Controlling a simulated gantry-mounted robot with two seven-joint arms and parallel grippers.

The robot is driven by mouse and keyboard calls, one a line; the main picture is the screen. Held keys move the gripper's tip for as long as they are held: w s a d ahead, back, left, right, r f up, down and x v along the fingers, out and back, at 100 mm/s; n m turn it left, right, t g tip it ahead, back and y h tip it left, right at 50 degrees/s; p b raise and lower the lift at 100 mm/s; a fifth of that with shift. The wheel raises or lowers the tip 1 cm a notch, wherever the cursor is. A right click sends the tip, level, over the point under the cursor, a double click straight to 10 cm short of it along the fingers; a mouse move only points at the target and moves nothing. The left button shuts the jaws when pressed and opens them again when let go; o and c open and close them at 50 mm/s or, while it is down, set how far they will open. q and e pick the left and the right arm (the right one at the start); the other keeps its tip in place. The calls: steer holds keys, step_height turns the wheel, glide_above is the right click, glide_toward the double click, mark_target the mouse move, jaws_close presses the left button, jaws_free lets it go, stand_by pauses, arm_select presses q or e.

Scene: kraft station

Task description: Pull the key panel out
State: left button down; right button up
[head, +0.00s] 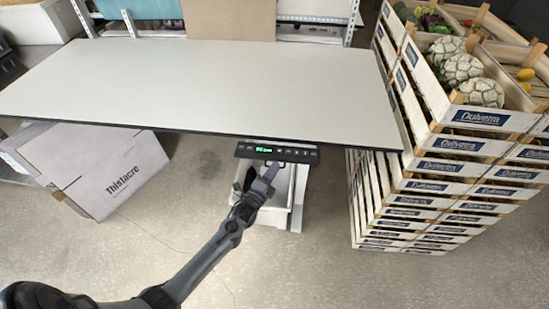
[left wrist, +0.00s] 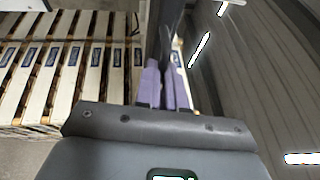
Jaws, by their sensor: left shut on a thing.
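The key panel (head: 290,153) is a thin black strip with a green lit display and small marks, under the front edge of the table. My left gripper (head: 269,172) reaches up to its lower front edge, with purple fingers shut on the panel. In the left wrist view the purple fingers of the left gripper (left wrist: 166,80) are close together, with a dark upright edge beyond them. The exact contact is hard to see there. My right gripper is in neither view.
The grey tabletop (head: 200,85) spans above the panel. A white bin (head: 270,215) stands below it. Stacked Quivetra crates (head: 440,185) with produce stand at the right. A Thistacre box (head: 95,165) lies at the left. The floor in front is clear.

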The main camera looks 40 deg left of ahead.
arm_select(q)
steer(key=c, duration=1.2)
jaws_free()
steer(key=shift+c, duration=0.2)
steer(key=v, duration=1)
steer(key=shift+s+p, duration=0.3)
steer(key=shift+s, duration=0.05)
steer(key=shift+d+f, duration=0.1)
